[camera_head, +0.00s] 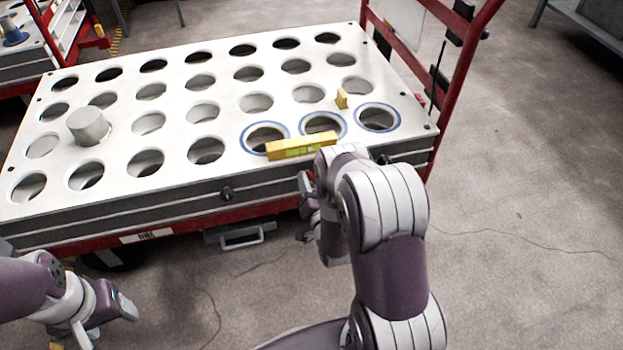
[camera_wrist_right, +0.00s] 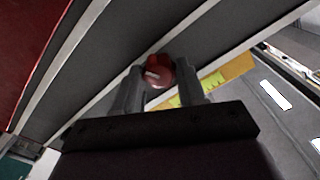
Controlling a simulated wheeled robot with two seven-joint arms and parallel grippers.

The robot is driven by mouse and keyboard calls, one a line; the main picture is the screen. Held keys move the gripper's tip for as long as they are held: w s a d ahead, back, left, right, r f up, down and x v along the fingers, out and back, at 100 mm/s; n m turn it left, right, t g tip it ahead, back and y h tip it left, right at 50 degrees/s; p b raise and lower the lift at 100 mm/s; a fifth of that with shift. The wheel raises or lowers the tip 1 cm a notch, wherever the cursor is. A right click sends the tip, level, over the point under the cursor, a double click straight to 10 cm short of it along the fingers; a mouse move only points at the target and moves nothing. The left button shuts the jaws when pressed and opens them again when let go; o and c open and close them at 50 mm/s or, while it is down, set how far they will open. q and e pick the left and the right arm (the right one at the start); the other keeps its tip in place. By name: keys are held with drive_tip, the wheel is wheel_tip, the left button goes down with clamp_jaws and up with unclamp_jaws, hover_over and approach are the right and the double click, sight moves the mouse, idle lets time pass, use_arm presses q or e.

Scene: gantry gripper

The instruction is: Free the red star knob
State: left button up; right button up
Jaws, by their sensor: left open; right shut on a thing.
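The red star knob (camera_wrist_right: 158,72) is on the grey side face of the slab in the right wrist view. It has a white mark on its face. My right gripper (camera_wrist_right: 163,80) has a finger on each side of the knob and is shut on it. In the head view this gripper (camera_head: 307,190) is at the front side of the slab, largely hidden by my right arm. My left gripper (camera_head: 103,318) is open and empty at the lower left, apart from the cart.
A white slab (camera_head: 225,118) with rows of round holes lies on a red cart. A yellow level (camera_head: 301,146), a small yellow block (camera_head: 342,98) and a grey cylinder (camera_head: 89,127) are on it. A black knob (camera_head: 226,194) is on the front side. Floor to the right is clear.

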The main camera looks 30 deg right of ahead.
drive_tip(key=n+p, duration=0.1)
drive_tip(key=n, duration=0.3)
drive_tip(key=shift+r+n, duration=0.1)
drive_tip(key=shift+n, duration=0.3)
drive_tip(key=n+p, duration=0.1)
drive_tip(key=n, duration=0.2)
drive_tip(key=shift+a+n, duration=0.1)
drive_tip(key=shift+n, duration=0.2)
drive_tip(key=shift+a+f+n+p, duration=0.15)
drive_tip(key=shift+n+p, duration=1)
drive_tip(key=shift+n, duration=4.4)
drive_tip(key=shift+d+f+n+p, duration=0.15)
drive_tip(key=shift+n+p, duration=1)
drive_tip(key=shift+n, duration=4.4)
drive_tip(key=shift+a, duration=0.1)
drive_tip(key=o, duration=1)
drive_tip(key=shift+o, duration=0.2)
